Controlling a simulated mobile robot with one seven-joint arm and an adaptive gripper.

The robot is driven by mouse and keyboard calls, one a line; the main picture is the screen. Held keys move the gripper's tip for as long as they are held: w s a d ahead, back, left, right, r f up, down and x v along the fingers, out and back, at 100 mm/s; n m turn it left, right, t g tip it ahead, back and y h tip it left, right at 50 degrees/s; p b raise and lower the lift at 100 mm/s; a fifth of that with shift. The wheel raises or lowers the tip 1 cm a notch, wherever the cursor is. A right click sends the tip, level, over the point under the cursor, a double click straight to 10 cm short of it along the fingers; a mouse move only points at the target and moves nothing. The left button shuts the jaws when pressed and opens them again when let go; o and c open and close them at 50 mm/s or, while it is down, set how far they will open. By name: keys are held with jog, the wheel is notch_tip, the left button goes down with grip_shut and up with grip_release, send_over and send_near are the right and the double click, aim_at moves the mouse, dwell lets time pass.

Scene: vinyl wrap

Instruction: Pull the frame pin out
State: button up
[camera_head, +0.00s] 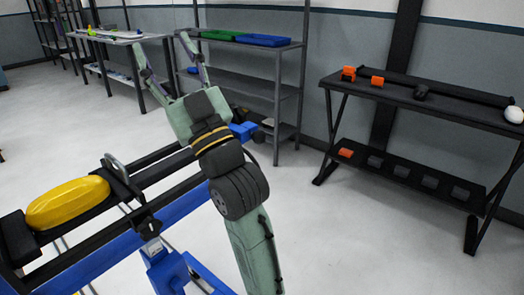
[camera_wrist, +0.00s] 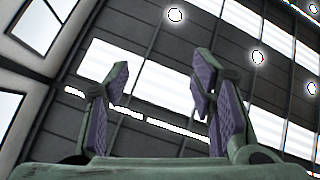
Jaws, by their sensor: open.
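A blue frame (camera_head: 177,208) with black rails stands at the lower left in the head view. A black knob (camera_head: 149,228) sits on its near side, above a blue post. A grey metal loop (camera_head: 116,166) stands up from the rails. I cannot tell for sure which of these is the frame pin. My gripper (camera_head: 160,42) is open and empty, raised above and beyond the frame, well apart from it. In the wrist view, its purple-padded fingers (camera_wrist: 158,82) are spread, with only ceiling and lights behind them.
A yellow rounded object (camera_head: 67,203) lies on the rails. A black table (camera_head: 443,105) with orange items stands at the right. Grey shelves (camera_head: 250,85) with green and blue trays are at the back. The floor between the frame and table is clear apart from my arm.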

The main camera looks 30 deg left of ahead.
jog(key=w+d+f+m+t+h+b, duration=0.1)
jog(key=w+f+h+b, duration=0.15)
jog(key=w+f, duration=0.4)
jog(key=w+d+f+m+h+b, duration=0.1)
jog(key=w+f+h, duration=0.2)
jog(key=w+f, duration=0.35)
jog(key=n+g+h+b, duration=0.3)
jog(key=g, duration=0.2)
send_near(263, 138)
jog(key=a, duration=0.3)
jog(key=w+a+p, duration=0.1)
jog(key=a, duration=0.3)
jog(key=a+p, duration=0.1)
jog(key=a, duration=0.2)
jog(key=shift+w+a, duration=0.2)
jog(key=shift+w, duration=0.15)
grip_shut()
